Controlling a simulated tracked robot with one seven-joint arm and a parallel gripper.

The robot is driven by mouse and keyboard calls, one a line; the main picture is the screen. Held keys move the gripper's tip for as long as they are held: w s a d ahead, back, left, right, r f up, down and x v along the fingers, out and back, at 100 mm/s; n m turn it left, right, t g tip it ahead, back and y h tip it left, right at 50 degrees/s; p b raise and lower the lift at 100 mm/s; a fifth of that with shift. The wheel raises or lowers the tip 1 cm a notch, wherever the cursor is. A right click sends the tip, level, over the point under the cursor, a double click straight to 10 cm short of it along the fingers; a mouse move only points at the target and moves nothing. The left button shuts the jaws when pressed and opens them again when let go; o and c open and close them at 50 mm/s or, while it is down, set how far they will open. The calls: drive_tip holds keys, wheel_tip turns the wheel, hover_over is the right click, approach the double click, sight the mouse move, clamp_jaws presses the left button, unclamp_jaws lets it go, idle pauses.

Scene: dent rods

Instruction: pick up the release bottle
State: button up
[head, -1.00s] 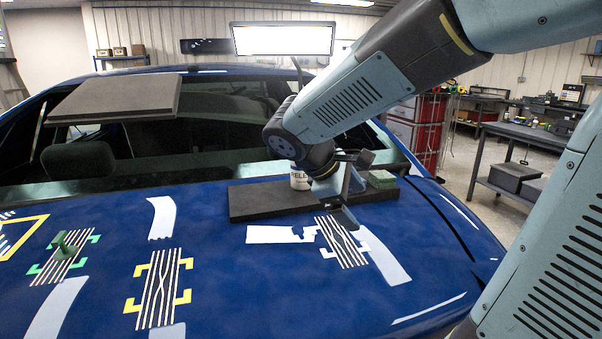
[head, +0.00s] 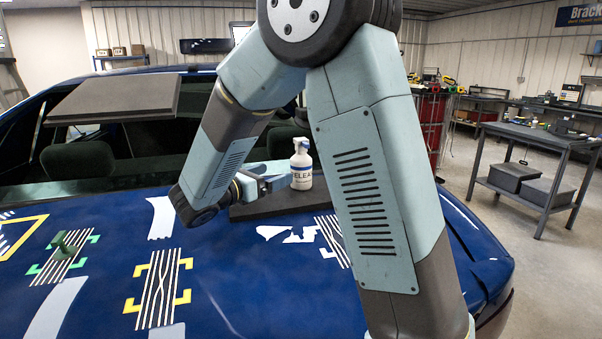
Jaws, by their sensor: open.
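The release bottle (head: 301,172) is white with a grey-blue spray top and a label reading "ELEA". It stands upright on a dark flat block (head: 250,211) on the blue car hood. My gripper (head: 277,182) is just left of the bottle at about mid-body height, with its fingers pointing right towards it. The jaws are open. I cannot tell whether a finger touches the bottle or lies beside it.
The blue hood (head: 230,285) carries striped rod patterns (head: 158,288) with yellow and green corner marks, and pale strips. A green knob-like piece (head: 63,243) stands on the left pattern. A dark panel (head: 115,98) lies over the windshield. A work table (head: 540,138) stands far right.

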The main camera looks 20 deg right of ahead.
sight(305, 163)
drive_tip(key=x, duration=1.3)
drive_tip(key=shift+s+d+r, duration=0.1)
drive_tip(key=shift+s, duration=0.15)
drive_tip(key=c, duration=1.2)
